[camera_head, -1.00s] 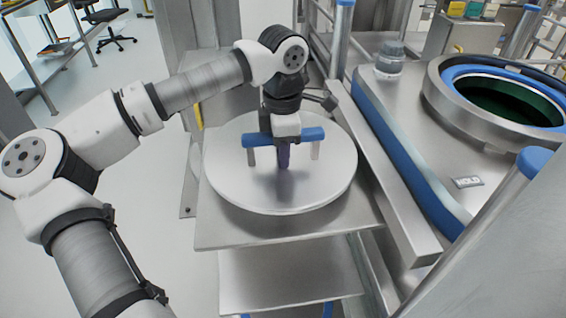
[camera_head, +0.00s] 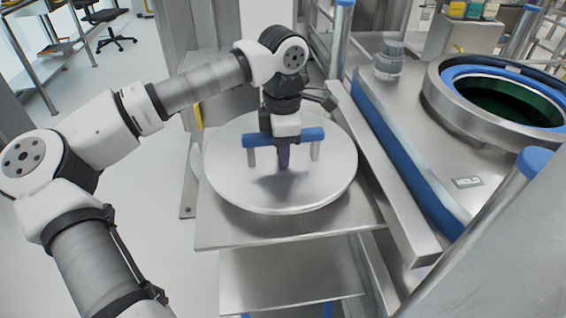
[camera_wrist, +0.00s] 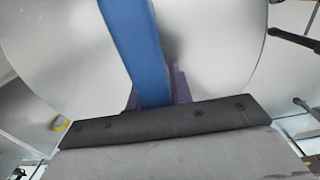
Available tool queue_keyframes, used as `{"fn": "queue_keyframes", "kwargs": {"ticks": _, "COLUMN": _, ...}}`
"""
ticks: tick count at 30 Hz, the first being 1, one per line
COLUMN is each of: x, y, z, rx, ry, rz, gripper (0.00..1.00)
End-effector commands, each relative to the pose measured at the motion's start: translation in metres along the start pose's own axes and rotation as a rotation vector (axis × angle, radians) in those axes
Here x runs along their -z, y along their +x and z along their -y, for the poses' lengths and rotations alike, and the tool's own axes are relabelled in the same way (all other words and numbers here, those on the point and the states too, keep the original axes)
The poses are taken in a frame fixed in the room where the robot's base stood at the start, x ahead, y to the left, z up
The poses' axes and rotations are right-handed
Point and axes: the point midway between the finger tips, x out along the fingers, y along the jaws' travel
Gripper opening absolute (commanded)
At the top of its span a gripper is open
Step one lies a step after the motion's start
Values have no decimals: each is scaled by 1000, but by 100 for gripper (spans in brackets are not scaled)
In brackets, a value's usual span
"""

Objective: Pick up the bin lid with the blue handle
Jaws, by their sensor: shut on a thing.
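The bin lid (camera_head: 235,180) is a round, flat, light metal disc on the steel shelf in the middle of the head view. Its blue handle (camera_head: 312,135) is a horizontal bar on two short posts. My gripper (camera_head: 284,155) points down over the lid's middle and is shut on the blue handle. In the wrist view the handle (camera_wrist: 138,45) runs down between the purple fingers (camera_wrist: 155,92), with the lid (camera_wrist: 215,50) behind it. The fingers are partly hidden by the handle and the gripper body. I cannot tell any gap between lid and shelf.
A round bin opening (camera_head: 510,100) with a blue inner ring is at the right on a steel counter (camera_head: 400,110). A blue-edged rail (camera_head: 400,165) runs between lid and counter. A blue-capped post (camera_head: 535,160) stands at the right. Open floor lies at the left.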

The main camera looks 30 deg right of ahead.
Motion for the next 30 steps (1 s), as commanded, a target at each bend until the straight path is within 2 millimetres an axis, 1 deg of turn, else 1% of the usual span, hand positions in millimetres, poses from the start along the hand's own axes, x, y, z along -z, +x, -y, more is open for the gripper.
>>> {"fn": "queue_keyframes", "kwargs": {"ticks": 12, "x": 0, "y": 0, "z": 0, "rx": 1, "ry": 1, "rz": 0, "gripper": 0}}
{"fn": "queue_keyframes", "kwargs": {"ticks": 13, "x": 0, "y": -2, "z": 0, "rx": -3, "ry": 1, "rz": 2, "gripper": 0}}
{"fn": "queue_keyframes", "kwargs": {"ticks": 22, "x": 0, "y": -5, "z": 0, "rx": -2, "ry": 1, "rz": 2, "gripper": 0}}
{"fn": "queue_keyframes", "kwargs": {"ticks": 26, "x": 0, "y": -12, "z": 0, "rx": -4, "ry": 0, "rz": 2, "gripper": 0}}
{"fn": "queue_keyframes", "kwargs": {"ticks": 29, "x": 0, "y": -27, "z": -1, "rx": -6, "ry": -1, "rz": 1, "gripper": 0}}
{"fn": "queue_keyframes", "kwargs": {"ticks": 30, "x": -1, "y": -35, "z": -1, "rx": -8, "ry": -1, "rz": 2, "gripper": 0}}
